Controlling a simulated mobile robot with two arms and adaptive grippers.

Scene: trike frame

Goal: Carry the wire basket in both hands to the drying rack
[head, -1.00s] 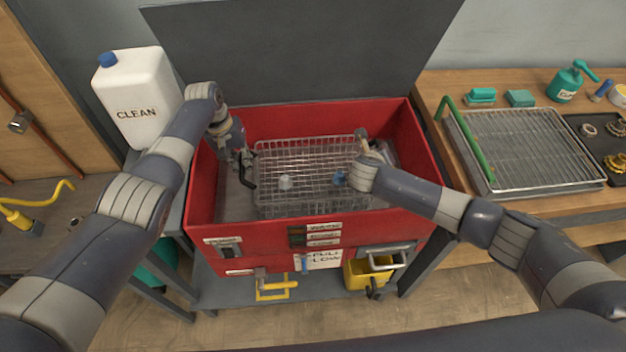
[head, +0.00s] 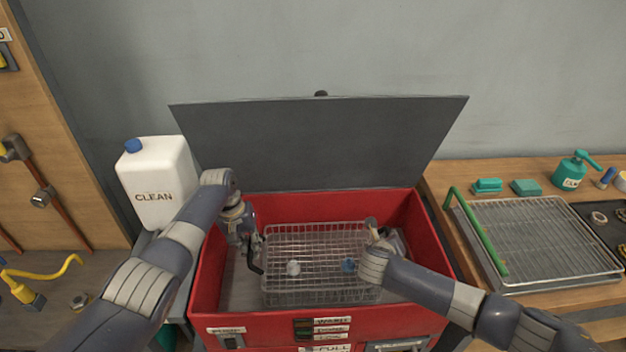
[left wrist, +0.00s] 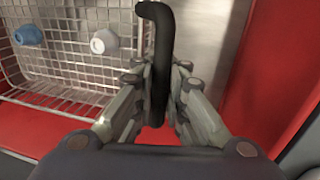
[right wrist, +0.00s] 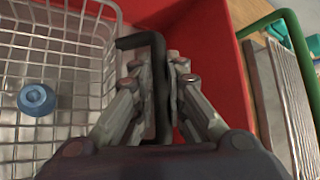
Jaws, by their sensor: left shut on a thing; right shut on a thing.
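The wire basket (head: 312,240) is inside the red washer tub, with a white part (head: 293,268) and a blue part (head: 348,265) in it. My left gripper (head: 252,246) is at its left end, shut on a black handle (left wrist: 158,60). My right gripper (head: 372,240) is at its right end, shut on the other black handle (right wrist: 155,80). The basket shows beside both grippers in the wrist views. The drying rack (head: 545,240), a wire grid in a metal tray with a green bar (head: 478,232) along its left side, lies on the wooden bench at the right.
The red tub (head: 425,235) has raised walls around the basket, and its dark lid (head: 315,145) stands open behind. A white CLEAN jug (head: 158,185) is at the left. A green pump bottle (head: 570,172) and small green blocks (head: 526,187) stand behind the rack. The rack's top is clear.

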